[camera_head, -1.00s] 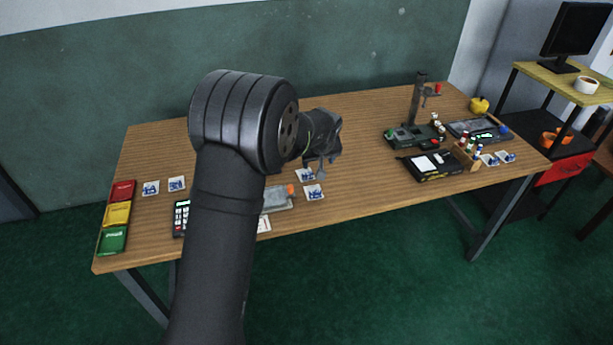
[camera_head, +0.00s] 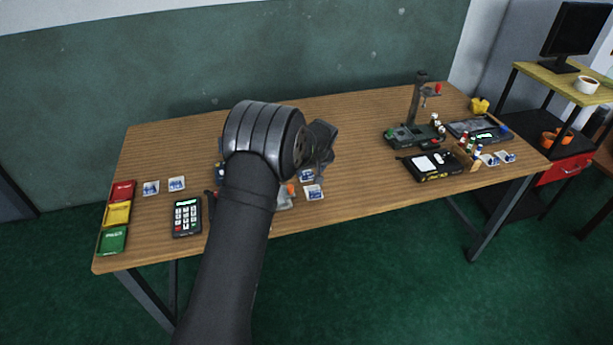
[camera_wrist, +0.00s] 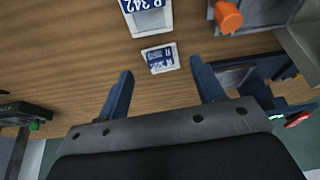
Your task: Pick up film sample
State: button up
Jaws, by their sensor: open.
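Small square film samples, white with blue print, lie flat on the wooden table. In the head view, one sample (camera_head: 307,175) is just below my wrist and another (camera_head: 313,192) is nearer the front edge. In the wrist view, one sample (camera_wrist: 160,57) lies between and slightly beyond the fingertips of my gripper (camera_wrist: 163,71). A second sample, marked "R 342" (camera_wrist: 148,17), is farther up, cut by the frame edge. My gripper is open and empty, above the table. Its fingers are hidden in the head view.
A grey device with an orange knob (camera_wrist: 228,16) is close on the right in the wrist view. A black keypad device (camera_head: 187,217), red, yellow and green trays (camera_head: 117,213) and two samples (camera_head: 151,188) are at left. Instruments (camera_head: 435,164) stand at right.

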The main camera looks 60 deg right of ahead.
aim_at(308, 174)
jog(key=shift+w+d+f, duration=0.35)
jog(key=shift+d+f, duration=0.05)
jog(key=shift+f, duration=0.35)
jog(key=shift+w+d+f, duration=0.4)
jog(key=shift+f, duration=0.35)
jog(key=shift+w+d+f, duration=0.35)
jog(key=shift+d+f, duration=0.05)
jog(key=shift+f, duration=0.35)
jog(key=shift+c, duration=0.4)
jog(key=c, duration=1)
